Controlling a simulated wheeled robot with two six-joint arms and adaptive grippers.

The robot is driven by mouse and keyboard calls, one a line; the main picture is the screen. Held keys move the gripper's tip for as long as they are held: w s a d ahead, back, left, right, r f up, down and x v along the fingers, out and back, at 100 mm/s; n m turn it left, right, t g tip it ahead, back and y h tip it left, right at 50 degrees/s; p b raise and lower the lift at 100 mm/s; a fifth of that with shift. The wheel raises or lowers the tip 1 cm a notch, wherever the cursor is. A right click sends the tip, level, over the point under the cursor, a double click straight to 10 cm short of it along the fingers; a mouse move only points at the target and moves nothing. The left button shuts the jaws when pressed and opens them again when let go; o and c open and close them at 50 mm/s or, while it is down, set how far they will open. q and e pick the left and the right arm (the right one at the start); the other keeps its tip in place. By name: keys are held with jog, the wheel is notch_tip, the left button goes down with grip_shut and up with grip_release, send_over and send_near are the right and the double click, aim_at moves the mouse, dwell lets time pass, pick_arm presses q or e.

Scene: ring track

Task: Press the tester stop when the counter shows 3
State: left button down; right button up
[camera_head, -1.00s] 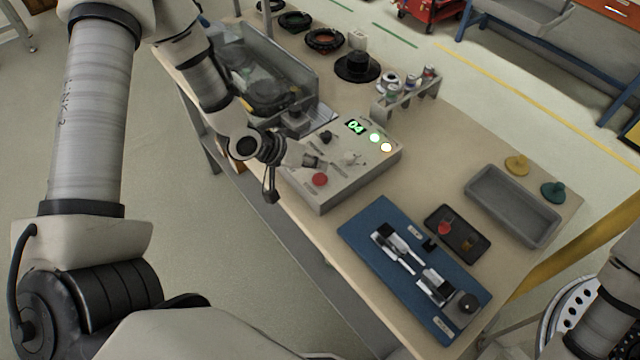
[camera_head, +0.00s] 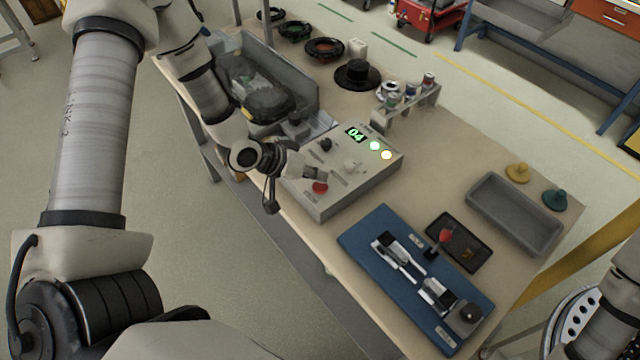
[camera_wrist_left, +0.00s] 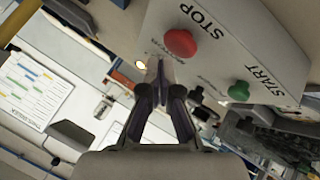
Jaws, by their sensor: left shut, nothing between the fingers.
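The tester (camera_head: 350,187) is a grey box on the bench with a lit green counter (camera_head: 356,135) reading 04. Its red stop button (camera_head: 320,187) is on the top face near the front corner. In the left wrist view the red button (camera_wrist_left: 180,43) is beside the word STOP, and a green button (camera_wrist_left: 239,91) is beside START. My left gripper (camera_head: 321,175) is shut and empty, its tips close to the red button. In the left wrist view the shut tips (camera_wrist_left: 160,68) appear just below the button; contact cannot be told. My right gripper is out of view.
A blue board (camera_head: 400,282) with metal fittings, a black tray (camera_head: 470,254) and a grey bin (camera_head: 515,208) stand right of the tester. A grey container (camera_head: 312,83), a black hat-shaped part (camera_head: 357,74) and a rack of small spools (camera_head: 408,108) lie behind it.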

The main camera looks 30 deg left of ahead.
aim_at(317, 186)
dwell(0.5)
pick_arm(q)
jog(key=shift+f+b, duration=0.3)
jog(key=shift+f, duration=0.1)
jog(key=shift+f+b, duration=0.4)
jog(key=shift+f, duration=0.15)
dwell(0.6)
jog(key=shift+r+p, duration=0.85)
jog(key=shift+r, duration=0.15)
notch_tip(317, 186, up, 5)
jog(key=p, duration=0.4)
dwell(0.3)
